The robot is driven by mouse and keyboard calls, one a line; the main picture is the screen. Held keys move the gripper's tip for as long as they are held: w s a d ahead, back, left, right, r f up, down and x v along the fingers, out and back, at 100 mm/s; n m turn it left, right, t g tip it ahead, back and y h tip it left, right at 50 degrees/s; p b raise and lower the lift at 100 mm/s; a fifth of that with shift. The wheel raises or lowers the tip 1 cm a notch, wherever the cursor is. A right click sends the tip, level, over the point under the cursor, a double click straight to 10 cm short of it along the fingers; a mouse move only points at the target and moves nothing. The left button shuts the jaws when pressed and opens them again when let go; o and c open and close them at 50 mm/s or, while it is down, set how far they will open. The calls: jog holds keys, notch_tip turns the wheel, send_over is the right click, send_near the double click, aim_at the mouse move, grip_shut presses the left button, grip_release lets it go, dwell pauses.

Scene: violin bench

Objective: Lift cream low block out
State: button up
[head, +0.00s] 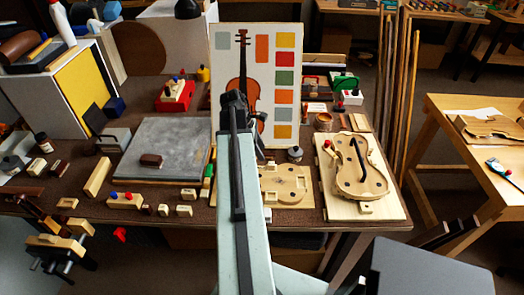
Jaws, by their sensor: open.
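Several small cream blocks lie on the brown bench (300,216). One cream block (184,210) and another beside it (163,210) are near the front edge, left of my arm. A third cream block (187,195) is just behind them. I cannot tell which is the low block named in the task. My gripper (235,98) is dark and seen from behind, raised in front of the violin chart. It is open, but its fingertips are largely hidden. It is apart from these blocks. My arm covers part of the bench's middle.
A violin chart (222,62) stands at the back. A violin-shaped plate (362,170) lies on a board at right. A pale wooden form (290,180) is partly behind my arm. A yellow-sided box (82,85) stands left.

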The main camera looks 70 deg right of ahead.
aim_at(271, 163)
jog(key=b+x, duration=0.3)
jog(key=x, duration=0.1)
jog(key=s+b+x, duration=0.1)
jog(key=b+x, duration=0.3)
jog(key=shift+d, duration=0.2)
jog(key=shift+r, duration=0.1)
grip_shut()
